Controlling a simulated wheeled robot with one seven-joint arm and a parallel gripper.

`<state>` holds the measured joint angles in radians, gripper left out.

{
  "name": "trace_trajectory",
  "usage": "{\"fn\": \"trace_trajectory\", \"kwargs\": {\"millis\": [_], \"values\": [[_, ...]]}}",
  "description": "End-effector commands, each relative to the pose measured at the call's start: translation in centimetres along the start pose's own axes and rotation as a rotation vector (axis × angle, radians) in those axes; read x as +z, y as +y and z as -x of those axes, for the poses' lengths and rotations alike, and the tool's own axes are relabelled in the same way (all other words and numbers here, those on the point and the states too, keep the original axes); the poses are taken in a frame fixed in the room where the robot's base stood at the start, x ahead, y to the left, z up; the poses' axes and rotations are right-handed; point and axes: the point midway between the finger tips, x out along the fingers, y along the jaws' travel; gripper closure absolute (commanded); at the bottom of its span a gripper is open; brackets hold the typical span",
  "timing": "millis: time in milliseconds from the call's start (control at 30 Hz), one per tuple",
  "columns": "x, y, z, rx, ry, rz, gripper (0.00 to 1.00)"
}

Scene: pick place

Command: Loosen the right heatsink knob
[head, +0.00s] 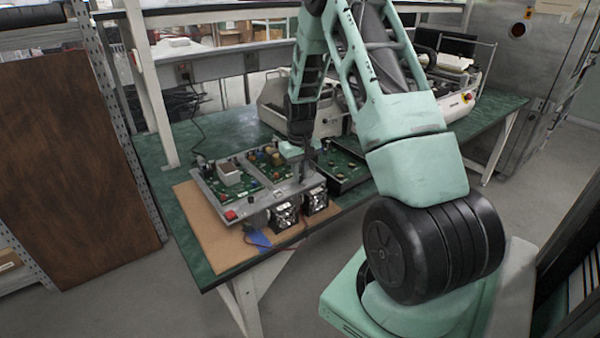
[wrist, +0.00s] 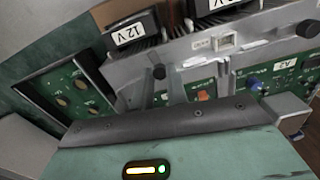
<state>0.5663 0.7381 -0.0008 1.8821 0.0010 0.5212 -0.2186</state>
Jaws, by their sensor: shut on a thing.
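The metal test fixture (head: 245,208) sits on the bench, with two black fan heatsinks on its front edge. The right heatsink (head: 316,200) shows in the wrist view as the left black finned block (wrist: 132,32), labelled 12V. A black knob (wrist: 158,72) stands on the metal strip beside it. My gripper (head: 302,172) is behind the right heatsink, pointing down. In the wrist view its grey fingers (wrist: 160,88) are shut on this knob. The knob is hidden in the head view. The left heatsink (head: 284,215) has its own black knob (wrist: 304,30).
A separate green circuit board (head: 342,168) lies in a tray just right of the fixture. A brown mat (head: 213,236) lies under the fixture, with a blue item (head: 258,240) at its front edge. Grey equipment (head: 445,100) stands farther back on the green bench.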

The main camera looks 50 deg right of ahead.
Motion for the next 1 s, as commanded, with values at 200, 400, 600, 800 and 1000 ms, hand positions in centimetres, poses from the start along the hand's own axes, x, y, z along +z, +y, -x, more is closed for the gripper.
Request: {"fn": "trace_trajectory", "kwargs": {"millis": [200,400,600,800,1000], "values": [[0.11,0.03,-0.02,-0.002,-0.003,0.203,1.00],[0.13,0.02,0.01,-0.002,-0.004,0.392,1.00],[0.11,0.00,0.07,-0.003,-0.003,0.583,1.00],[0.15,-0.02,0.09,-0.003,-0.003,0.773,1.00],[0.17,-0.02,0.09,-0.004,-0.004,0.962,1.00]]}}
